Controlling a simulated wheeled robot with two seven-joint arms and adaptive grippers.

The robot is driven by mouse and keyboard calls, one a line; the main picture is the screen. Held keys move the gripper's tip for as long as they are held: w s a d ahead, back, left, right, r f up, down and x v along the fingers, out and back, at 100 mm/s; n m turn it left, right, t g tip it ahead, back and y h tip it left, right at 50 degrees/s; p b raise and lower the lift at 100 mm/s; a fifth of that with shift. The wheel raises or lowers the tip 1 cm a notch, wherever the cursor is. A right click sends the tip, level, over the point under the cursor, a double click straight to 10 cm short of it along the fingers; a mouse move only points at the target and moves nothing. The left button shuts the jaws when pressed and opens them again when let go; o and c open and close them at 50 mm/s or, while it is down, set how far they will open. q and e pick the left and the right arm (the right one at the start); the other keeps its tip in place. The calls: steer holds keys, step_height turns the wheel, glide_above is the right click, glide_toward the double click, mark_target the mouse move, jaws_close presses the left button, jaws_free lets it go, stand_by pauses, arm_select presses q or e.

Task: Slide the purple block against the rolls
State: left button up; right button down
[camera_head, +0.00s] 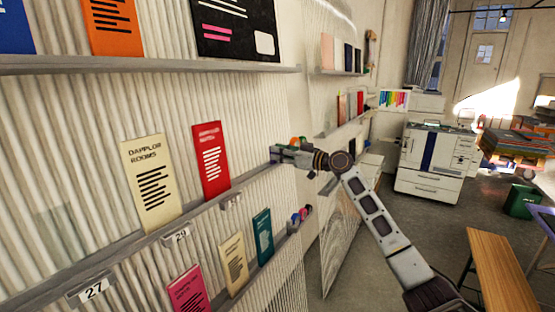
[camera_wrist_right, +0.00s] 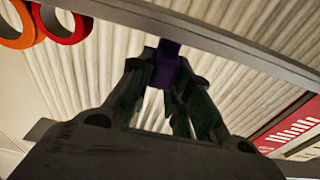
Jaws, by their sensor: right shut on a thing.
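My right gripper (camera_head: 279,154) is at the far end of the middle wall shelf in the head view. In the right wrist view its fingers (camera_wrist_right: 163,75) are shut on the purple block (camera_wrist_right: 166,62), which shows small and dark between the fingertips. The block sits by the shelf's edge; whether it touches the shelf cannot be told. An orange roll (camera_wrist_right: 16,38) and a red roll (camera_wrist_right: 65,38) show at the top left of the wrist view, apart from the block. In the head view the rolls (camera_head: 298,141) are partly hidden behind the gripper. My left gripper is not in view.
A red booklet (camera_head: 211,160) and a cream booklet (camera_head: 150,183) lean on the middle shelf (camera_head: 120,254). More booklets and small round things (camera_head: 300,215) are on the lower shelf. A wooden bench (camera_head: 500,270) and a copier (camera_head: 436,160) stand to the right.

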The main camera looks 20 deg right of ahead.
steer(key=shift+w+d+f, duration=0.1)
steer(key=shift+w+d, duration=0.5)
steer(key=shift+d, duration=0.15)
steer(key=c, duration=1.3)
jaws_free()
steer(key=shift+v, duration=6)
steer(key=shift+c, duration=0.3)
